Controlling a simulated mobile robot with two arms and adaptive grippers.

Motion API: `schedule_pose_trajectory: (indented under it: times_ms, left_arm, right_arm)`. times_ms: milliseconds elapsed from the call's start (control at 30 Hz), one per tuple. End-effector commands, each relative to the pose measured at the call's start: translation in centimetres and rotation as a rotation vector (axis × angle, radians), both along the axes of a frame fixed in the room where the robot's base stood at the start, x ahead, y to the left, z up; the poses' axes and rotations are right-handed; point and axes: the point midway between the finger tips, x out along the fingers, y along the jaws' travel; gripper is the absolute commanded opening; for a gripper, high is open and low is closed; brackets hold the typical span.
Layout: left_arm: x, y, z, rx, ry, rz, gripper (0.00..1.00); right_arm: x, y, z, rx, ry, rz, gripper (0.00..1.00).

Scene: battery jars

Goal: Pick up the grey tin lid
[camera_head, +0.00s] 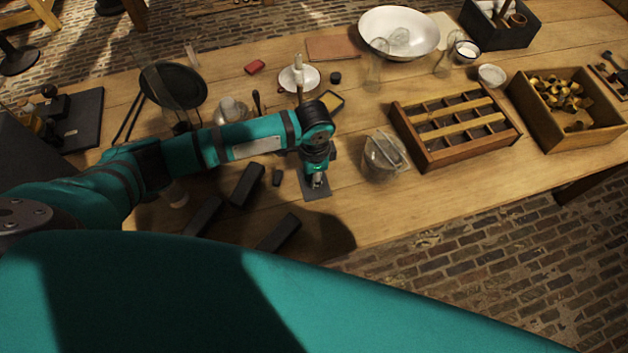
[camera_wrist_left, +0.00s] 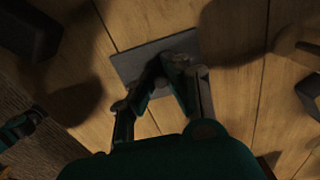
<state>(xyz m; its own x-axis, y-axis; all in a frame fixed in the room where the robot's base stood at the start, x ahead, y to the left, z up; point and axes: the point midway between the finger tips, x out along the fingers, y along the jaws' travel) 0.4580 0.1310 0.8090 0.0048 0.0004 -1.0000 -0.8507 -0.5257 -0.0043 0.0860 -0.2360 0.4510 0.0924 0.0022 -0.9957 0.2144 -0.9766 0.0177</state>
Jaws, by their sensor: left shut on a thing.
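The grey tin lid (camera_head: 309,189) is a flat, dark grey rectangular piece at the front middle of the wooden table. It also shows in the left wrist view (camera_wrist_left: 138,62), partly hidden by my fingers. My left gripper (camera_head: 318,181) points down over it and is shut on it, with the fingers (camera_wrist_left: 178,72) at the plate. I cannot tell whether the lid is clear of the table. My right gripper is not in view.
Dark blocks (camera_head: 247,184) lie left of the gripper. A glass jar (camera_head: 383,158) stands to the right, then a wooden divided tray (camera_head: 432,161) and a wooden box (camera_head: 585,142). A white candle holder (camera_head: 312,82) stands behind. The table's front edge is close.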

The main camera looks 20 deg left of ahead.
Motion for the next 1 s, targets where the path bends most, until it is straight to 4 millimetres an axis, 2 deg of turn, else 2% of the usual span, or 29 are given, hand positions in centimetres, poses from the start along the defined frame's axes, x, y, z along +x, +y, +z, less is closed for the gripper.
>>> schedule_pose_trajectory:
  times_ms: [233,367,700,833,1000]
  left_arm:
    - [-0.4,-0.1,-0.3,0.001,0.011,-0.002,0.00]
    - [-0.3,-0.1,0.5,-0.001,0.009,-0.002,0.00]
    - [-0.1,-0.1,7.1,-0.002,0.002,-0.003,0.00]
    - [-0.1,0.0,9.0,-0.002,0.003,0.008,0.00]
    - [-0.6,0.9,11.9,-0.010,-0.004,0.140,0.00]
  right_arm:
    - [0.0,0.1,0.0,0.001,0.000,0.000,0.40]
    - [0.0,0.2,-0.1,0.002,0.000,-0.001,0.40]
    - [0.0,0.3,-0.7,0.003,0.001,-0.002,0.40]
    - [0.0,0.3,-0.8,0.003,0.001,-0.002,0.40]
    - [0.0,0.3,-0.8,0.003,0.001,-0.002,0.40]
